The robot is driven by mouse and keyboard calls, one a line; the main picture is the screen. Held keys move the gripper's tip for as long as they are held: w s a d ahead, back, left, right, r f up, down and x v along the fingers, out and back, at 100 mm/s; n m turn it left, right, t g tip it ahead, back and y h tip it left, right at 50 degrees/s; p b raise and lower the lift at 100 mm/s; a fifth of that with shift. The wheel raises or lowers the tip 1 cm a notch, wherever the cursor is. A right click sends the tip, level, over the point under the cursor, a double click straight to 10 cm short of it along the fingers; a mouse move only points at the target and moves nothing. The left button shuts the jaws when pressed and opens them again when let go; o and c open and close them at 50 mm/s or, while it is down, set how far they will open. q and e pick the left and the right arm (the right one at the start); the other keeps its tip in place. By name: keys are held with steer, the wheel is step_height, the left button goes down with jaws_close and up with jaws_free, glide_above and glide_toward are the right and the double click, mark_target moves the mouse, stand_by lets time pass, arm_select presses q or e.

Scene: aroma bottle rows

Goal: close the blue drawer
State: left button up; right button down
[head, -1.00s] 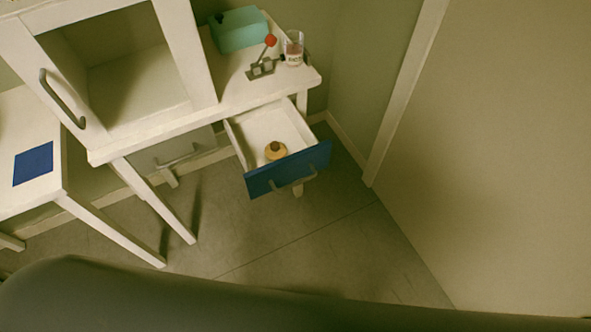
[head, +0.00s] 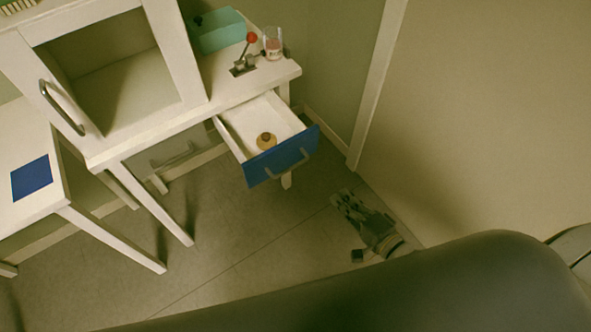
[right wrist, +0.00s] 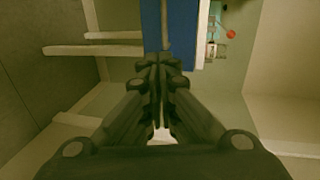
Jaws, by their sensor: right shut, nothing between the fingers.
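The blue drawer (head: 290,158) hangs open from the white desk at the centre of the head view. Its white inside shows, with a round tan bottle (head: 267,142) in it. My right gripper (head: 342,199) is shut and empty, to the right of and apart from the drawer front in the picture. In the right wrist view the shut fingers (right wrist: 161,64) overlap the lower part of the blue drawer front (right wrist: 181,25); I cannot tell whether they touch. My left gripper is not in view.
The white desk (head: 237,85) carries a teal box (head: 217,32), a red-knobbed lever (head: 251,37) and a glass jar (head: 272,43). A grey drawer (head: 172,150) is beside the blue one. A wall stands close on the right. Floor before the desk is clear.

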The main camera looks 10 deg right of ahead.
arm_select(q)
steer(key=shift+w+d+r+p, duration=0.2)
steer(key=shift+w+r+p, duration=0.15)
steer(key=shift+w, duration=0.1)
arm_select(e)
steer(key=r+x, duration=0.1)
steer(key=x, duration=1.3)
steer(key=shift+a, duration=0.25)
steer(key=shift+w+r, duration=0.1)
steer(key=shift+w, duration=0.05)
